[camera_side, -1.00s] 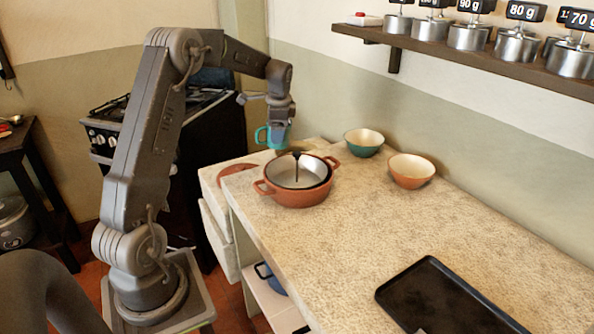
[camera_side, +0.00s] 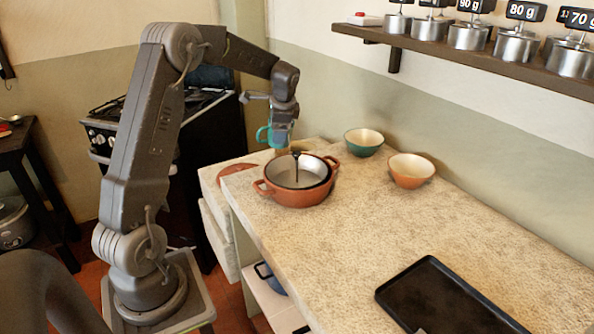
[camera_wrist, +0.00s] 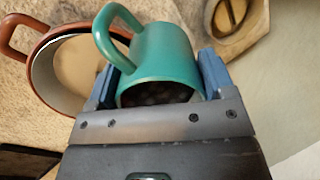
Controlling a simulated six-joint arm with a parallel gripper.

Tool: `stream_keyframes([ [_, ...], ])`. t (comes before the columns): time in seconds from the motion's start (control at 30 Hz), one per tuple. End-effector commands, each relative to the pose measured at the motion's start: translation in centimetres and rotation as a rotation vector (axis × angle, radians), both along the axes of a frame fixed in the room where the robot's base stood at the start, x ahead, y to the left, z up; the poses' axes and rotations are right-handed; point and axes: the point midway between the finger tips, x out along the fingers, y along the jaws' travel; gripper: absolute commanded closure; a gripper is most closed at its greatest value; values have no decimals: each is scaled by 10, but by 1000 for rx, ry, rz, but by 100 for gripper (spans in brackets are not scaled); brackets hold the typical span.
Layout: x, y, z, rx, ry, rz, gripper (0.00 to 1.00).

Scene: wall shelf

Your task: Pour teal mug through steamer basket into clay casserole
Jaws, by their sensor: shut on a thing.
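My gripper (camera_wrist: 157,85) is shut on the teal mug (camera_wrist: 163,50), with a blue finger on each side of it. In the side view the mug (camera_side: 278,136) is in the air just above and behind the clay casserole (camera_side: 297,199). Its tilt is hard to judge. Dark contents show in its mouth in the wrist view. The steamer basket (camera_side: 312,174) sits in the casserole's mouth, with a dark upright handle rising from it. The casserole also shows at the left of the wrist view (camera_wrist: 17,43). No stream is visible.
A green bowl (camera_side: 362,150) and an orange bowl (camera_side: 411,181) stand right of the casserole. A black tray (camera_side: 440,296) lies at the counter's front. A shelf (camera_side: 500,62) with several weights runs above. The middle counter is clear.

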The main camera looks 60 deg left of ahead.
Motion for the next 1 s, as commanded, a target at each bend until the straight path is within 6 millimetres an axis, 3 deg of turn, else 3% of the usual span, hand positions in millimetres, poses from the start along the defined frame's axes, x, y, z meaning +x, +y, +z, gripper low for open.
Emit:
stream_keyframes([
  [1.0, -1, -10, 6, 108, -6, 0, 61],
])
